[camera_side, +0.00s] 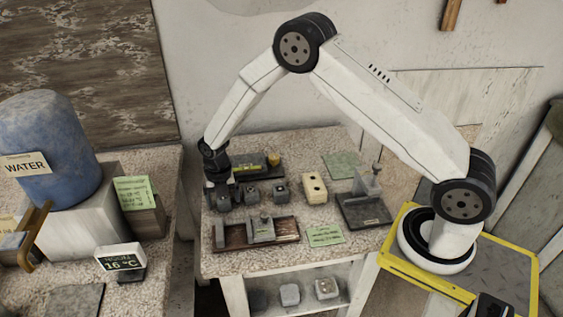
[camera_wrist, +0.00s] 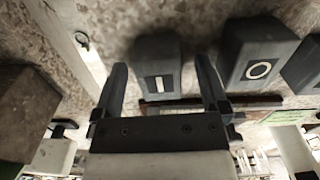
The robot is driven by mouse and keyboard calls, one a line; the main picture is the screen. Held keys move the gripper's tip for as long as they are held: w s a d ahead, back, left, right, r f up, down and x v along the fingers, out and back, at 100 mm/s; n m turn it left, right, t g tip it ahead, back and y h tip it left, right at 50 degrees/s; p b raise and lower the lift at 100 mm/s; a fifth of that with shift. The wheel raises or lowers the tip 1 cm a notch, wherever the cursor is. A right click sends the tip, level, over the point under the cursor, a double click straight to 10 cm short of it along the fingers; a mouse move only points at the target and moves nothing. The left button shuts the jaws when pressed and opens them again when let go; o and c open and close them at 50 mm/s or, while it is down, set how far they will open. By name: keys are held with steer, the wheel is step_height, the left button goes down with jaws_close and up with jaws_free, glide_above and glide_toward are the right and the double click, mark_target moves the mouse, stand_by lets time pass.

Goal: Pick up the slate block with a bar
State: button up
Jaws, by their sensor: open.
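My gripper (camera_side: 222,192) is open and empty, low over the left end of a row of small slate blocks in the side view. In the wrist view my gripper (camera_wrist: 163,75) has its two fingers spread apart. The slate block with a white bar (camera_wrist: 158,66) shows in the gap between the fingers, with no clear contact. In the side view my gripper largely covers that end of the row, and no bar can be read there. A slate block with a white ring (camera_wrist: 258,60) stands just right of the fingers in the wrist view.
Two more slate blocks (camera_side: 265,192) stand right of my gripper, then a cream block (camera_side: 314,187). A brown tray with grey pieces (camera_side: 287,230) lies in front. A dark stand (camera_side: 364,212) is at the right. A black-and-yellow item (camera_side: 247,165) lies behind.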

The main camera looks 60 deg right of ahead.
stand_by(0.4)
jaws_close()
steer(key=shift+r, duration=0.1)
steer(key=shift+r, duration=0.8)
steer(key=s+r, duration=1.1)
steer(key=s, duration=0.3)
steer(key=shift+d, duration=0.45)
steer(key=shift+r, duration=0.1)
steer(key=shift+w, duration=0.1)
